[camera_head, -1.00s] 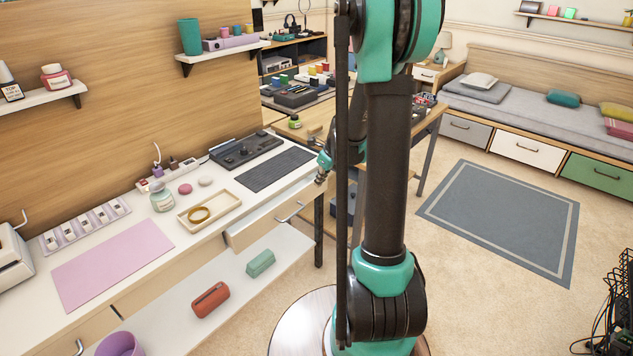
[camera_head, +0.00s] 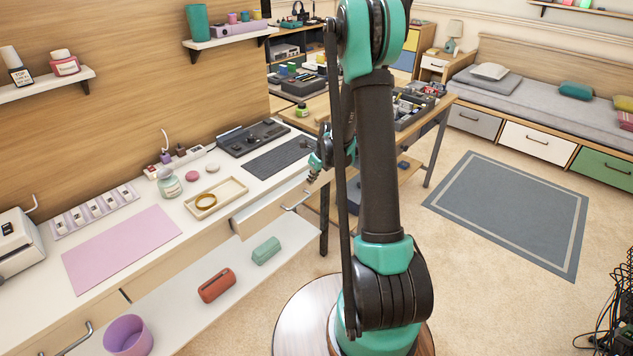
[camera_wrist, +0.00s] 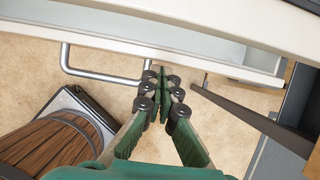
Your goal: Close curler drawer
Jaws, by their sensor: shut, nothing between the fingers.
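The pale drawer (camera_head: 266,214) under the desk stands partly pulled out. Its metal bar handle (camera_head: 296,201) faces the floor side. In the wrist view the drawer front (camera_wrist: 115,43) crosses the upper part, with the handle (camera_wrist: 105,75) below it and to the left of the fingers. My gripper (camera_head: 313,178) is beside the drawer's right part, close to the handle. In the wrist view my gripper (camera_wrist: 163,82) is shut and empty, its fingertips at the drawer front, right of the handle. Whether they touch it I cannot tell. The drawer's contents are mostly hidden.
The desktop (camera_head: 165,212) holds a tray (camera_head: 216,198) with a gold ring, a jar (camera_head: 170,186) and a dark mat (camera_head: 280,157). A lower shelf (camera_head: 190,320) holds a red case (camera_head: 216,286) and a green case (camera_head: 266,250). Open floor lies to the right.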

